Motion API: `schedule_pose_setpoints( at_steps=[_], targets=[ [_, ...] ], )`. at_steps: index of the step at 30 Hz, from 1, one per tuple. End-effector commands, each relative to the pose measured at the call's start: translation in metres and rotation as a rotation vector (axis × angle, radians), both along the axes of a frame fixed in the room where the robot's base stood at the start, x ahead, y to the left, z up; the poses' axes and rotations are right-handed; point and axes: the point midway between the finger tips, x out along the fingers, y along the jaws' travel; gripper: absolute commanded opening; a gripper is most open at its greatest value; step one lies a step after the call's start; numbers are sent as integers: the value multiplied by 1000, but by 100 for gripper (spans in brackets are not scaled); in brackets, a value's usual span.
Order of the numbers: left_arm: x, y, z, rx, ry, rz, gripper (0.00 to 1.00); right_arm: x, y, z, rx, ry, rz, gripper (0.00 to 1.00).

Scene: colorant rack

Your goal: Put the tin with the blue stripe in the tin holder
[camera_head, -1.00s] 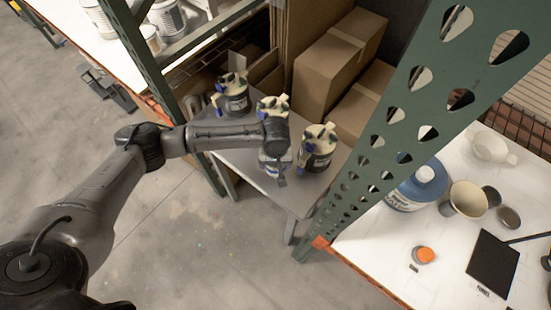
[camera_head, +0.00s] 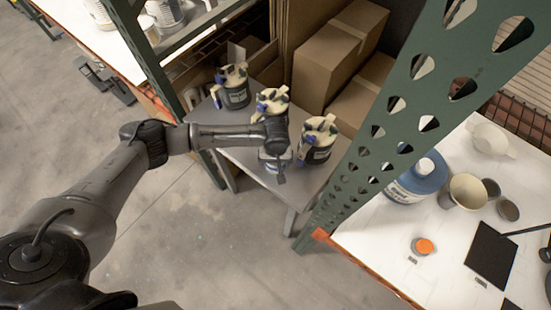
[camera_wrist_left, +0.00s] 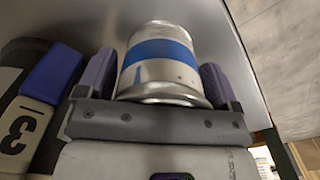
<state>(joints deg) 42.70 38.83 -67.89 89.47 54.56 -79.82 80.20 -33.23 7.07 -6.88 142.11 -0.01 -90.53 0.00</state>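The tin with the blue stripe (camera_wrist_left: 162,62) fills the middle of the left wrist view, silver with a broad blue band, close to the grey tabletop. My left gripper (camera_wrist_left: 160,85) has a purple-grey finger on each side of it. The gaps are very small, and I cannot tell whether the fingers press on it. In the head view the tin (camera_head: 273,163) shows partly behind my left gripper (camera_head: 279,172) on the small grey table. I cannot pick out the tin holder with certainty. My right gripper is not in view.
Black-and-cream canisters with blue taps (camera_head: 234,88) stand around the gripper on the grey table (camera_head: 312,180). One canister (camera_head: 318,140) is close on the right. A green perforated post (camera_head: 385,125) divides this table from the white bench (camera_head: 385,250). Cardboard boxes (camera_head: 330,70) stand behind.

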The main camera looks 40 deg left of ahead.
Motion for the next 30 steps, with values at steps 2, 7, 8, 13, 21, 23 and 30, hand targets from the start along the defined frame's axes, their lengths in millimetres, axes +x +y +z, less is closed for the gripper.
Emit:
schedule_pose_setpoints(
  at_steps=[2, 7, 8, 13, 21, 23, 30],
  targets=[
    [0, 0, 0, 0, 0, 0, 94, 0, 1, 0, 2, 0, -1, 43],
    [0, 0, 0, 0, 0, 0, 100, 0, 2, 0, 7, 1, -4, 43],
    [0, 0, 0, 0, 0, 0, 100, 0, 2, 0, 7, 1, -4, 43],
    [1, 0, 5, 0, -1, 0, 100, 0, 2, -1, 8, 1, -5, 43],
    [1, 0, 48, -1, -3, 0, 100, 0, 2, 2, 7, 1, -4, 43],
    [1, 0, 59, -1, -2, 0, 100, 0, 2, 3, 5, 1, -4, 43],
    [1, 0, 99, -1, -2, 1, 100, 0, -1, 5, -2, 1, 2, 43]
  ],
)
